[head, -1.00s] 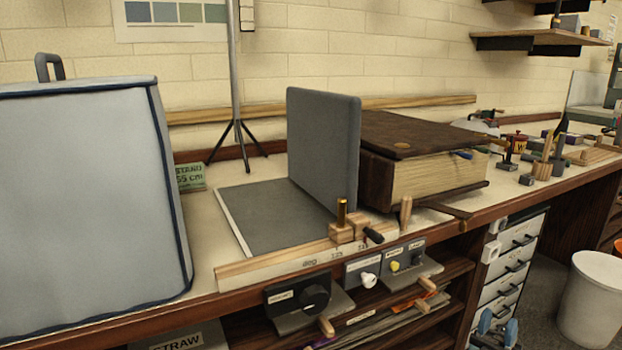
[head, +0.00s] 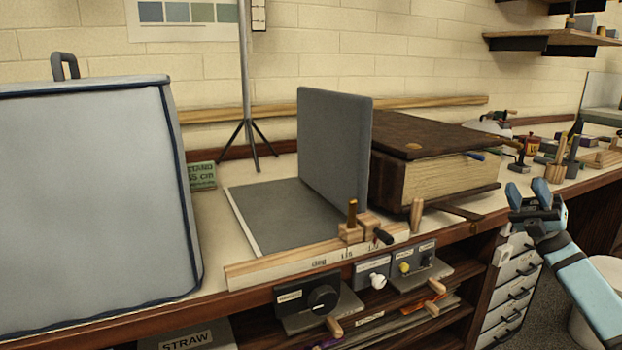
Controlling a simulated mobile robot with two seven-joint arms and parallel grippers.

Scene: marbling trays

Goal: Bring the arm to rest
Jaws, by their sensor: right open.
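My right gripper (head: 527,193) is in the head view at the right, in front of the bench edge and above the white drawer unit. It is light blue with dark parts, and its two fingers point up and stand apart with nothing between them. My right forearm runs down to the lower right corner. My left gripper is not in view.
A bench (head: 212,235) runs along the brick wall. On it stand a grey covered box (head: 95,205), an upright grey panel (head: 335,145) on a flat board, and a large brown book-like block (head: 440,180). A drawer unit (head: 512,295) and white bin (head: 583,325) stand below.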

